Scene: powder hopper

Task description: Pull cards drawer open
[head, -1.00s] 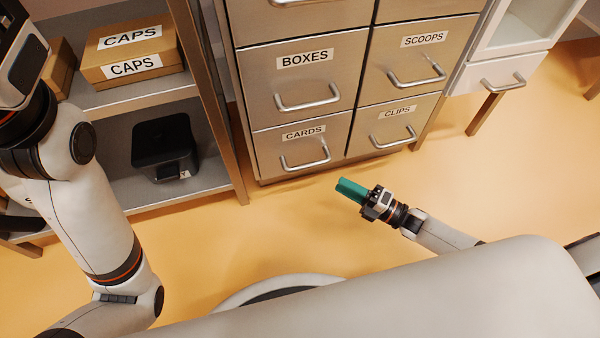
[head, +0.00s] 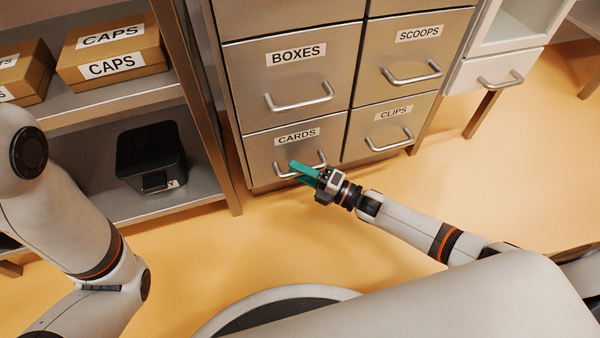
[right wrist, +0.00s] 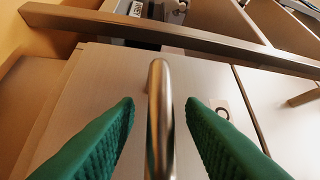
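The cards drawer (head: 265,151) is the bottom left drawer of the metal cabinet, labelled CARDS, and its front looks flush with its neighbours. Its bar handle (head: 318,161) is partly hidden by my right gripper (head: 297,172), which has green fingers. In the right wrist view the handle (right wrist: 160,115) stands between the two spread fingers of the right gripper (right wrist: 160,130), with a gap on each side. The right gripper is open. My left arm comes in at the left of the head view, but its gripper is out of frame.
The BOXES drawer (head: 288,80) is above, and the CLIPS drawer (head: 387,128) is to the right. A shelf (head: 135,99) with CAPS boxes (head: 110,50) and a black device (head: 152,157) stands left. The floor (head: 200,250) before the cabinet is clear.

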